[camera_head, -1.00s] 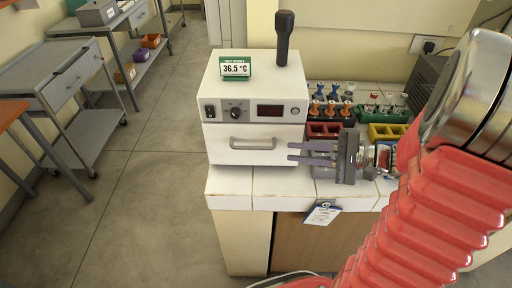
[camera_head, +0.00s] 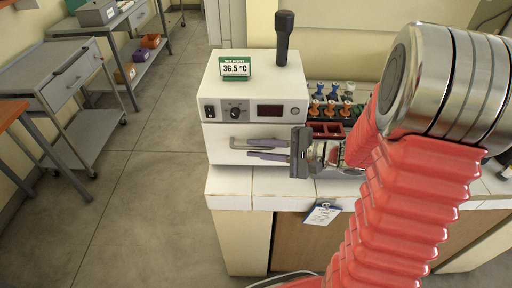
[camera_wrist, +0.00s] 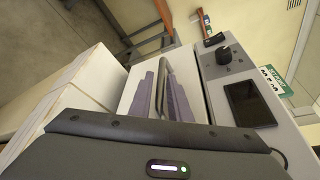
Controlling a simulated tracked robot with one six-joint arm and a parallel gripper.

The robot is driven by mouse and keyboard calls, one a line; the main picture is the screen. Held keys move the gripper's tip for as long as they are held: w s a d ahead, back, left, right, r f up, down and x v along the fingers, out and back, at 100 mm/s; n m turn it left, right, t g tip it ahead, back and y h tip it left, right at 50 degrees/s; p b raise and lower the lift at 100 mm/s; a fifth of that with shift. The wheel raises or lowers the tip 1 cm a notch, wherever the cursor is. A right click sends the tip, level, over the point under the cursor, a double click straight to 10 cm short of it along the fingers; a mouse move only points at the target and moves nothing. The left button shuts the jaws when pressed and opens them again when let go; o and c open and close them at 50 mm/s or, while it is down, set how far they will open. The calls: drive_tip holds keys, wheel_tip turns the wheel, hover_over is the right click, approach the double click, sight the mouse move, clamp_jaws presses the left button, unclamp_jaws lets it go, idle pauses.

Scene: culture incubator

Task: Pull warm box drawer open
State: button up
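The warm box (camera_head: 254,88) is a white cabinet on the tiled counter, with a knob and dark display above its drawer (camera_head: 222,157). The drawer front looks shut in the head view. Its grey bar handle (camera_wrist: 164,42) shows in the wrist view, running between my finger pads. My gripper (camera_head: 241,149) is in front of the drawer, its two purple-grey fingers apart, one on each side of the handle. In the head view the fingers hide most of the handle. I see a gap between the fingers and cannot tell whether either touches the bar.
A set point sign reading 36.5 °C (camera_head: 236,65) and a dark upright tool (camera_head: 284,38) stand on top of the box. Racks of capped tubes (camera_head: 331,103) stand to its right. A tag (camera_head: 322,213) hangs at the counter edge.

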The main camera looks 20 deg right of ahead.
drive_tip(key=shift+w+a+f, duration=0.15)
drive_tip(key=shift+w+a, duration=0.2)
drive_tip(key=shift+a, duration=0.1)
drive_tip(key=shift+c, duration=0.3)
clamp_jaws()
drive_tip(key=shift+d, duration=0.15)
drive_tip(key=shift+s+f, duration=0.1)
